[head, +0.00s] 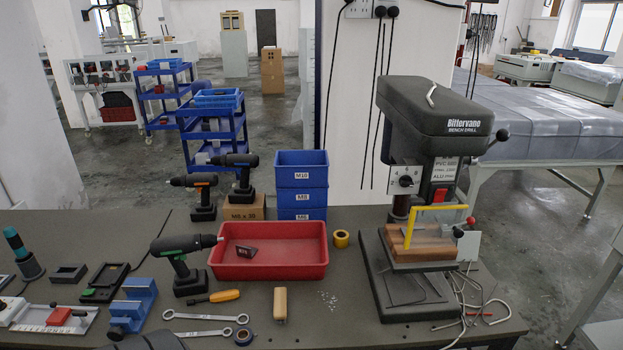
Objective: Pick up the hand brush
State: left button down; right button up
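A narrow, pale wooden item, which looks like the hand brush (280,303), lies on the dark workbench in front of the red tray, with its long side pointing toward me. Its bristles cannot be made out. It stands apart from the things around it, and nothing covers it. Neither of my grippers can be made out in the head view. A dark rounded shape cut off by the bottom edge at the left is too partial to identify.
The red tray (232,273) is behind the brush. A screwdriver (224,296), wrenches (205,318) and a tape roll (243,336) lie left of it. Small shavings (328,300) lie to its right, before the bench drill (420,260). Bench between brush and drill is mostly clear.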

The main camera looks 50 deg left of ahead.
aim_at(279, 306)
jog(key=u, duration=1.8)
